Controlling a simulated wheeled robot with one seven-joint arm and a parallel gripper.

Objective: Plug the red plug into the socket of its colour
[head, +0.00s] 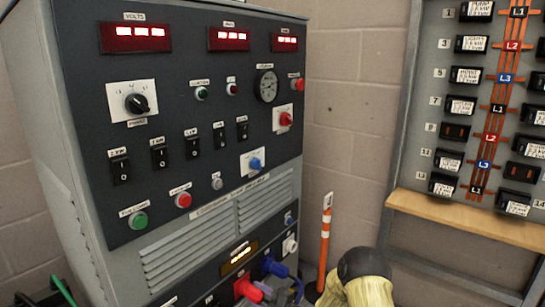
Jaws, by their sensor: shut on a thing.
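The red plug (249,290) is at the bottom of the head view, in front of the lower socket panel of the grey cabinet. My gripper (279,293) is partly in view just right of the red plug and is shut on it. The lower part of the gripper is cut off by the frame edge. I cannot tell whether the plug touches a socket.
A blue plug (273,266) with a blue lead sits at the panel close above my gripper. A white round socket (290,244) is above it. An orange post (325,240) stands right of the cabinet. A wooden ledge (470,220) runs below the breaker board at right.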

